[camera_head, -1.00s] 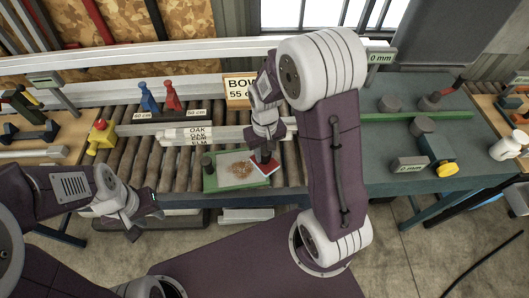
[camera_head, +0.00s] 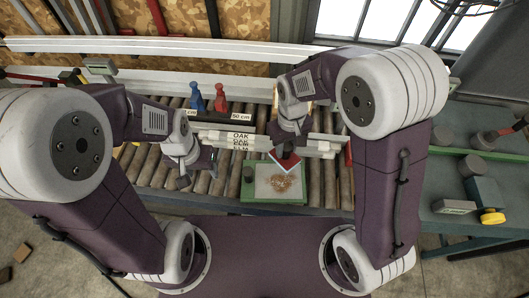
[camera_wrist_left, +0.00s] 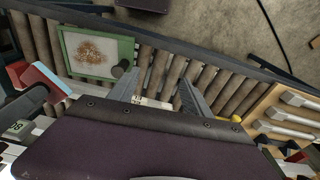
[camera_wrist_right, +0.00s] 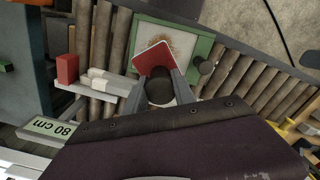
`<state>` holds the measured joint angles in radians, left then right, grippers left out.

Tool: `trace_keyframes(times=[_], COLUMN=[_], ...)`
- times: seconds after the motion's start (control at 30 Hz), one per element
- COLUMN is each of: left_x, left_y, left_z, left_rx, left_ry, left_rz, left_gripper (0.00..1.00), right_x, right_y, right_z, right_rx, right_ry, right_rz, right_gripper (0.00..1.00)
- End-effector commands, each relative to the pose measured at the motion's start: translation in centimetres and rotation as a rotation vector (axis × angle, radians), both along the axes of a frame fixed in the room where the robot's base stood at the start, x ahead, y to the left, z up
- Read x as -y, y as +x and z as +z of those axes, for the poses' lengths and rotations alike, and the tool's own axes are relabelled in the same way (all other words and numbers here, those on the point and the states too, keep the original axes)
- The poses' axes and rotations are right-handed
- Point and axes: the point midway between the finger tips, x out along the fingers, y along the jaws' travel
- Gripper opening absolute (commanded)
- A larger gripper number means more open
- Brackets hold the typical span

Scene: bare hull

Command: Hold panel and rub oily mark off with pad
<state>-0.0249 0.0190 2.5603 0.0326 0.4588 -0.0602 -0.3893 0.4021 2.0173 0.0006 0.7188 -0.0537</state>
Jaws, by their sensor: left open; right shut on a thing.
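The panel (camera_head: 252,196), a pale plate with a green border, lies on the rollers. It also shows in the left wrist view (camera_wrist_left: 122,52). A brown speckled oily mark (camera_head: 281,184) is near its middle. A dark knob (camera_head: 248,174) stands at its left edge. My right gripper (camera_wrist_right: 160,86) is shut on the dark handle of the red-edged pad (camera_wrist_right: 153,56). The pad (camera_head: 285,160) is at the panel's far edge beside the mark; I cannot tell whether it touches. My left gripper (camera_head: 190,180) is open and empty, left of the panel and its knob.
White bars marked OAK and ELM (camera_head: 240,138) lie behind the panel. Blue (camera_head: 196,97) and red (camera_head: 221,98) clamp-like pieces stand beyond them. A green-topped bench (camera_head: 460,220) is at the right.

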Motion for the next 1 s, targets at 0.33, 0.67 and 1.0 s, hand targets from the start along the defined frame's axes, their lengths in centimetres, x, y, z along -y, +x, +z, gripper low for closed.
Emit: trace_keyframes(times=[0.33,0.67,1.0], left_x=[2.1,10.9,11.8], left_y=[7.4,9.5,8.3], left_z=[0.2,-8.1,-9.9], left_rx=[0.079,-0.032,-0.061], left_ry=[0.142,0.118,0.101], left_rz=[-1.091,-1.753,-1.787], left_gripper=[0.57,0.57,0.57], right_x=[0.0,0.0,0.0], right_y=[0.0,0.0,0.0], right_z=[0.0,0.0,0.0], right_rx=[0.000,0.000,0.000], right_ry=[0.000,0.000,0.000], right_rz=[-0.001,-0.001,-0.001], right_gripper=[0.00,0.00,0.00])
